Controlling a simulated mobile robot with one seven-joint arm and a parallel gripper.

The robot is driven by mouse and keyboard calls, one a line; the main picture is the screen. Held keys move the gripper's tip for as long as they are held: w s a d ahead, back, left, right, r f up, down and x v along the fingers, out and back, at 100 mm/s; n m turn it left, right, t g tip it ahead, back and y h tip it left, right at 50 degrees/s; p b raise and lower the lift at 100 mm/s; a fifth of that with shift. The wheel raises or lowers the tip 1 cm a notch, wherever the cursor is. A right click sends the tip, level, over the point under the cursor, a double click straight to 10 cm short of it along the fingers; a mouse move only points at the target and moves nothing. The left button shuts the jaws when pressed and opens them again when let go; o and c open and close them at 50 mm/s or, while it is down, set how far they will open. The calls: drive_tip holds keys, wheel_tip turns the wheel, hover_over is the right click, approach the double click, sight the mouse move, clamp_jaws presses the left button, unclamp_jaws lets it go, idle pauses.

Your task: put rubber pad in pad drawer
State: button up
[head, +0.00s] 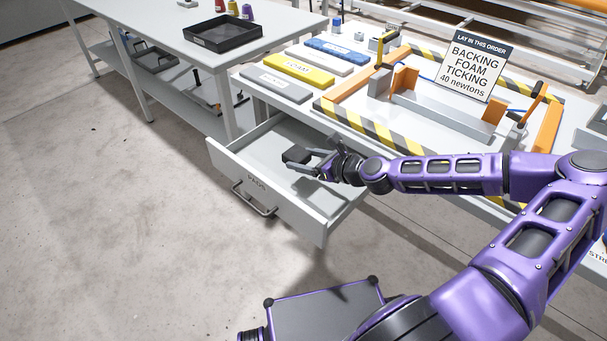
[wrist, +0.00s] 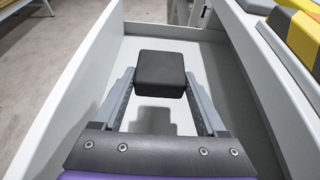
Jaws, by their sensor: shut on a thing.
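The rubber pad (wrist: 161,72) is a small black block. In the wrist view it sits between the two fingertips of my gripper (wrist: 160,88), which is shut on it. The pad drawer (head: 237,165) is a pale grey drawer marked PADS, pulled out from under the bench. In the head view, my gripper (head: 312,163) holds the pad (head: 296,155) over the drawer's inside. The drawer's floor (wrist: 155,117) shows below the pad with a shadow on it. I cannot tell how high the pad is above that floor. Nothing else shows inside the drawer.
The bench above the drawer carries a yellow foam block (head: 299,69), grey and blue slabs, and a striped frame (head: 360,128) with a sign (head: 474,66). A second table (head: 180,40) with a black tray (head: 222,34) stands at the left. The floor before the drawer is clear.

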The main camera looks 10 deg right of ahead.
sight(304, 186)
wheel_tip(304, 186, down, 8)
drive_tip(key=shift+r+b, duration=0.1)
drive_tip(key=shift+b, duration=0.55)
drive_tip(key=o, duration=1.5)
drive_tip(key=shift+r, duration=0.1)
drive_tip(key=p+v, duration=0.1)
drive_tip(key=v, duration=1.1)
